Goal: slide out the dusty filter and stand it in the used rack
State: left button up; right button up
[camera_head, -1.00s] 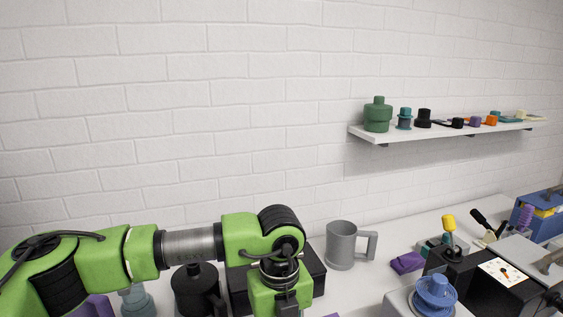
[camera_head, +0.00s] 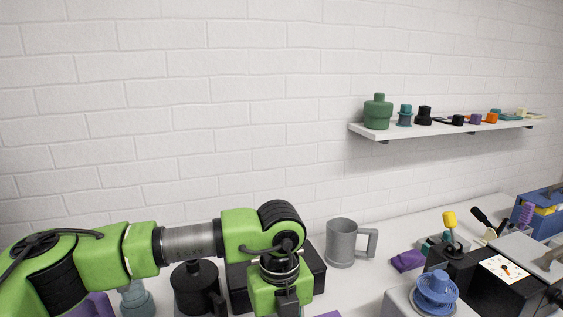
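Neither the dusty filter nor the used rack can be made out in the head view. My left arm comes in from the left, its green wrist bending down at the bottom middle. The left gripper's fingers are below the picture's lower edge. My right arm and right gripper are not in the picture. A black machine with a picture card on top (camera_head: 503,268) stands at the lower right, with a blue stepped knob (camera_head: 436,290) on a grey housing in front of it. I cannot tell whether it holds a filter.
A grey mug (camera_head: 341,243) stands on the white bench, right of my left wrist. A black lidded jug (camera_head: 195,289) and a black box (camera_head: 318,268) are close to the arm. A purple block (camera_head: 407,261) lies nearby. A wall shelf (camera_head: 450,130) holds bottles and caps. A blue bin (camera_head: 543,212) stands far right.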

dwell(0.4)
pick_arm(q)
jog(key=shift+b, duration=0.4)
grip_shut()
jog(key=shift+r, duration=0.1)
jog(key=shift+r+p, duration=0.9)
jog(key=shift+r, duration=2.1)
jog(key=shift+a, duration=0.1)
